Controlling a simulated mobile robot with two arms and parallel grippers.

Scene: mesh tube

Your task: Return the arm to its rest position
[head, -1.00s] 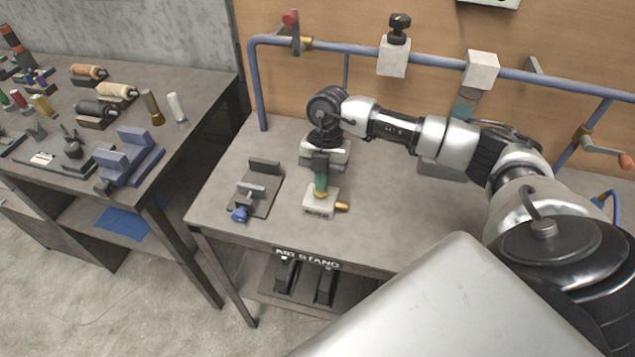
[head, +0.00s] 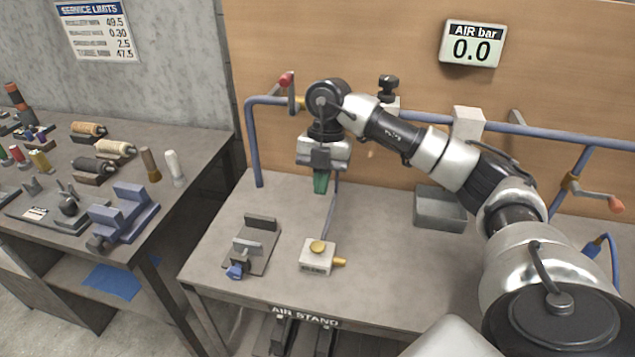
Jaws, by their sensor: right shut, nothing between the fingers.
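My right arm reaches in from the right over the air stand table (head: 385,285). My right gripper (head: 320,182) points down, shut and with nothing held. Its green fingertips are above the table, above and behind a white block (head: 317,262) with a brass knob on top and a brass fitting at its side. The gripper and block are apart. My left gripper is not in view.
A blue pipe (head: 560,136) with red-handled cranks runs along the back, close behind my arm. A grey clamp fixture (head: 262,232) stands left of the block, a grey tray (head: 441,205) to the right. The wall display (head: 472,45) reads 0.0. A cluttered bench (head: 195,142) is at left.

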